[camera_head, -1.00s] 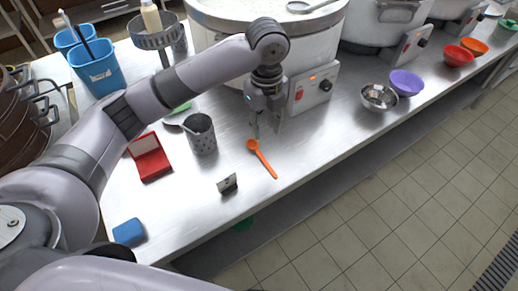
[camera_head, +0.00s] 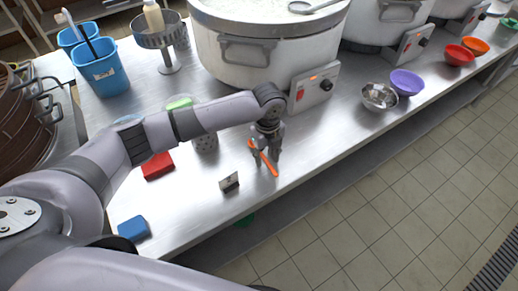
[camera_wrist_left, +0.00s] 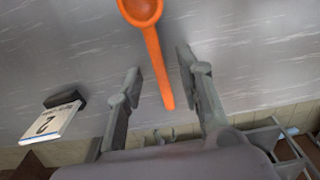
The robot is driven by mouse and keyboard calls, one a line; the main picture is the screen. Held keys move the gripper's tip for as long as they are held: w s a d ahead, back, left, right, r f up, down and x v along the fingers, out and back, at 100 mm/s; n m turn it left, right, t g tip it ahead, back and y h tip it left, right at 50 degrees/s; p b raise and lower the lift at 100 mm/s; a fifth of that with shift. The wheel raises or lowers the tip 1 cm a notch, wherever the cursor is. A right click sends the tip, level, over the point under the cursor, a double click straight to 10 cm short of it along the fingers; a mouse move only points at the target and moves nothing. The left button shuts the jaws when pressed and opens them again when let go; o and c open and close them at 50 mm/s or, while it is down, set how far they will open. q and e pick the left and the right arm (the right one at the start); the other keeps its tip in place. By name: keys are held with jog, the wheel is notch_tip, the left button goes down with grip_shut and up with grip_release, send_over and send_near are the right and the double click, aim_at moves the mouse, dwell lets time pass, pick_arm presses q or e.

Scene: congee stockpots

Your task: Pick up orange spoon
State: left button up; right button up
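The orange spoon (camera_head: 269,165) lies on the steel counter near its front edge, partly hidden by my left gripper in the head view. My left gripper (camera_head: 265,158) is right over the spoon, pointing down. In the left wrist view, the spoon's handle (camera_wrist_left: 156,62) runs between the two spread fingers of my left gripper (camera_wrist_left: 160,75), with a gap on each side. The gripper is open and empty. The spoon's bowl is at the top edge of that view. My right gripper is in neither view.
A small number card holder (camera_head: 229,182) stands left of the spoon; it also shows in the wrist view (camera_wrist_left: 52,120). A perforated metal holder (camera_head: 205,143) is partly behind my arm. A large stockpot (camera_head: 250,50) stands behind. A metal bowl (camera_head: 380,97) is further right.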

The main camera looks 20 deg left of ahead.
pick_arm(q)
jog(key=shift+f, duration=0.15)
grip_shut()
dwell(0.4)
